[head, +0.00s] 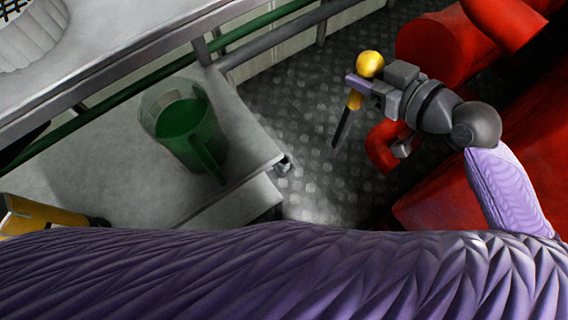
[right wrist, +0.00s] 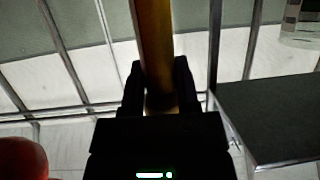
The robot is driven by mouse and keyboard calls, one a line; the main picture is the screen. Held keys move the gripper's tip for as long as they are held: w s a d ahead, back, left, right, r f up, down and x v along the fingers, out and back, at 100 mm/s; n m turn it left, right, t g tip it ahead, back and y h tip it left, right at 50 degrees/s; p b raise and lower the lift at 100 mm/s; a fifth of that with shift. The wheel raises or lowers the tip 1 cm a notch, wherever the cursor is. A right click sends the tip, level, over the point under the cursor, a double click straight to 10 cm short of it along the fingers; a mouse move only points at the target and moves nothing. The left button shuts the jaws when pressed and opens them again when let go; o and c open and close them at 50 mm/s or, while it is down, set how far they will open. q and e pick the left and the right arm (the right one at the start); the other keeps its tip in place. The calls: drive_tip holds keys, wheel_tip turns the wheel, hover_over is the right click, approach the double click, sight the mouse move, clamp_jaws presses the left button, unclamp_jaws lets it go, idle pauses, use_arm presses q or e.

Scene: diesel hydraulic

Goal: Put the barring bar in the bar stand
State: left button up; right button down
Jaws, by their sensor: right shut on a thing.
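The barring bar (head: 355,100) has a yellow ball top, a yellow grip and a dark shaft. My right gripper (head: 362,86) is shut on its yellow part and holds it over the floor between the grey bench and the red machinery. The bar is tilted, its dark end pointing down. In the right wrist view the yellow bar (right wrist: 154,45) runs up between the fingers. A green open-topped container (head: 185,125) stands on the grey bench, left of the gripper and apart from it; I cannot tell whether it is the bar stand. My left gripper is not in view.
The grey bench (head: 240,125) has a corner towards the gripper. Green and grey rails (head: 270,40) run behind it. Red machinery (head: 440,50) stands close on the right. A yellow and black object (head: 40,217) lies at lower left. The dark textured floor (head: 300,110) is clear.

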drive_tip(key=w+a+f+m+t+h+b, duration=0.1)
drive_tip(key=w+a+f+b, duration=0.35)
drive_tip(key=a+f, duration=0.7)
use_arm(q)
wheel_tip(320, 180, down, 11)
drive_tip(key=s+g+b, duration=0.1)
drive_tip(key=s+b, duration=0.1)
drive_tip(key=b, duration=0.4)
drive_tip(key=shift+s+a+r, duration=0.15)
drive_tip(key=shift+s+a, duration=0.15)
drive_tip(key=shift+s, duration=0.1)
use_arm(e)
wheel_tip(320, 180, down, 8)
drive_tip(key=a, duration=0.1)
drive_tip(key=shift+f, duration=0.2)
drive_tip(key=shift+c, duration=2)
unclamp_jaws()
drive_tip(key=shift+s+a, duration=0.1)
drive_tip(key=shift+o, duration=0.3)
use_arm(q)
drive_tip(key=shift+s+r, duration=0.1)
